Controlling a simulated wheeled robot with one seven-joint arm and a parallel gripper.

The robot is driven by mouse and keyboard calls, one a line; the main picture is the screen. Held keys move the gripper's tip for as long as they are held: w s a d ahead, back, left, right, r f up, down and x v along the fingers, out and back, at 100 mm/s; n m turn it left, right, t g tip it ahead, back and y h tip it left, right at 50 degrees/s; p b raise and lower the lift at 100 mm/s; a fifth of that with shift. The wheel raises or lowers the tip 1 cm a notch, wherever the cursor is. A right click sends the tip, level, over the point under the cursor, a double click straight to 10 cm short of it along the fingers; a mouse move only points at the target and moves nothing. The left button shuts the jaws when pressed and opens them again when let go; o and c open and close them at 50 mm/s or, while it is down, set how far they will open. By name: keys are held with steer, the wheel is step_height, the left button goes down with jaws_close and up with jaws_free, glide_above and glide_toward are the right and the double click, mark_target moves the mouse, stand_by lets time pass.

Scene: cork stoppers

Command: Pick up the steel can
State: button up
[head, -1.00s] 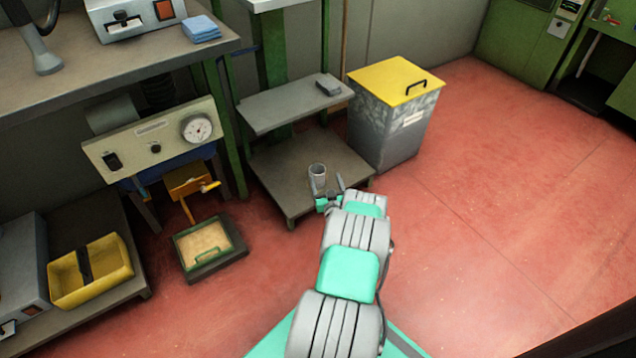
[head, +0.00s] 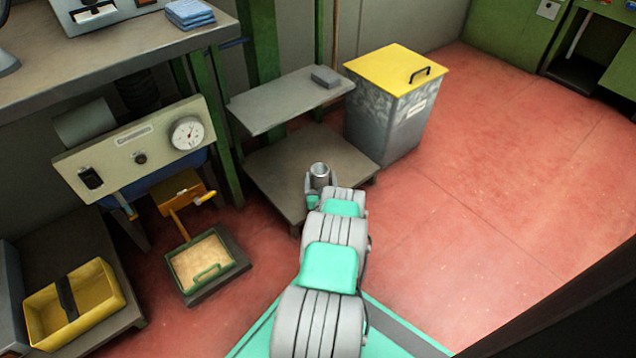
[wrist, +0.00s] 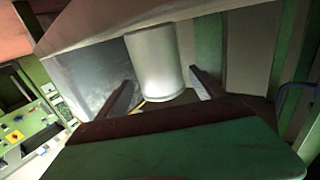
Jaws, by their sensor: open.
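The steel can (head: 319,169) is a small grey cylinder on the lower shelf of the low stand, with its open top visible in the head view. My gripper (head: 318,187) is at the can, and my arm hides the can's lower part there. In the wrist view the can (wrist: 154,60) appears pale and smooth, tilted in the picture. The two dark fingers of my gripper (wrist: 161,78) are open, one on each side of the can, with gaps showing. I cannot tell how deep the can sits between them.
An upper shelf (head: 285,102) with a grey block (head: 325,77) overhangs behind the can. A grey bin with a yellow lid (head: 396,69) stands right of the stand. A sand tray (head: 203,262) lies on the floor at left. Red floor at right is clear.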

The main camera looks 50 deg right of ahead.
mark_target(319, 171)
steer(key=x, duration=0.2)
steer(key=shift+w+d+f+b, duration=0.1)
steer(key=shift+w+d+b, duration=0.15)
steer(key=shift+b, duration=0.1)
steer(key=shift+c, duration=0.2)
steer(key=c, duration=1.4)
steer(key=shift+c, duration=0.2)
